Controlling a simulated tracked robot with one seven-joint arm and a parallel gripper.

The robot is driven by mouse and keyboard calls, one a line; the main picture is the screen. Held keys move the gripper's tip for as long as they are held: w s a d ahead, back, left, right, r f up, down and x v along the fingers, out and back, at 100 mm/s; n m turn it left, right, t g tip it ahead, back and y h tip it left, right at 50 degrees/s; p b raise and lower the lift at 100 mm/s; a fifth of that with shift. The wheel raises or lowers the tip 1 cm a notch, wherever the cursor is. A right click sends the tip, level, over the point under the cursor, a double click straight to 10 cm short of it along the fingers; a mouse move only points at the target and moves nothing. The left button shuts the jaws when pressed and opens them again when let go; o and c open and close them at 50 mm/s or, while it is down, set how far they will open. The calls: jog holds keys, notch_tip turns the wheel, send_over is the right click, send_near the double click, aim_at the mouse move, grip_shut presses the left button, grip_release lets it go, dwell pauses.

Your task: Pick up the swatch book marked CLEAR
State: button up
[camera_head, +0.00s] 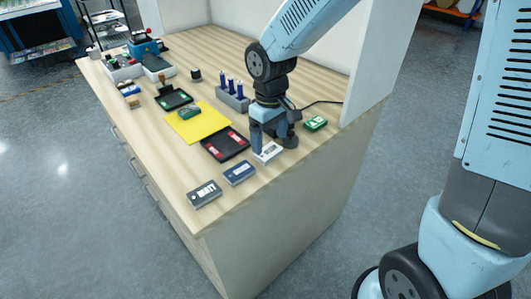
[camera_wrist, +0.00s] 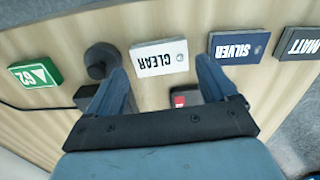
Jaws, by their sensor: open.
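The white swatch book marked CLEAR (camera_wrist: 159,57) lies flat on the counter; its lettering appears upside down in the wrist view. In the head view the white book (camera_head: 268,154) is near the front edge, partly covered by my gripper (camera_head: 267,137). My gripper (camera_wrist: 161,72) is open and empty, with one finger to the left of the CLEAR book and one to the right, between it and the blue SILVER book (camera_wrist: 238,46). The fingers do not visibly touch the book. The dark grey MATT book (camera_wrist: 300,44) lies beyond SILVER.
A black tray with red pieces (camera_head: 225,144) lies left of the CLEAR book. A green box (camera_head: 315,123) and a dark round object (camera_wrist: 101,60) are on its other side. A yellow sheet (camera_head: 199,123) and a holder with blue-topped items (camera_head: 233,99) are farther back. A white wall bounds the counter.

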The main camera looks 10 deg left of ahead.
aim_at(270, 151)
notch_tip(270, 151, down, 4)
jog(key=shift+f, duration=0.1)
jog(key=c, duration=0.7)
jog(key=shift+w+r, duration=0.1)
jog(key=shift+r, duration=0.1)
